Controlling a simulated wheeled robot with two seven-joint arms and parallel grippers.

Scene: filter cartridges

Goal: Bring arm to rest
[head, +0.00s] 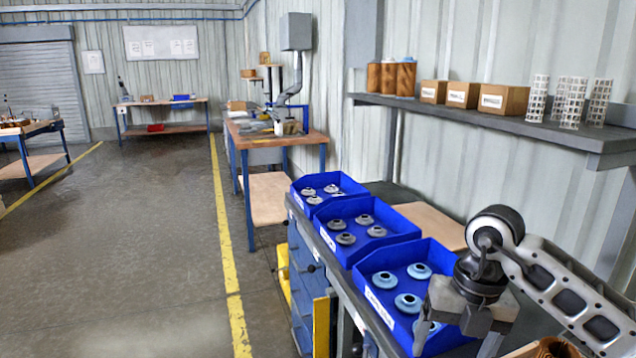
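My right arm comes in from the right edge, and its gripper (453,342) points down over the near end of the bench. The fingers stand apart with blue bin showing between them, and I see nothing held. The gripper hides part of the nearest blue bin (447,252), which holds several light-blue round caps (408,302). I cannot tell whether a finger touches the bin or a cap. My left arm and gripper are not in view. A brown pleated cartridge (557,348) is cut off at the bottom edge, below the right arm.
Two more blue bins (372,256) (330,183) with grey caps stand farther along the bench. A wall shelf (480,118) above holds brown cartridges (404,80), cardboard boxes (503,100) and white mesh cores (572,102). The floor (130,250) at left is clear.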

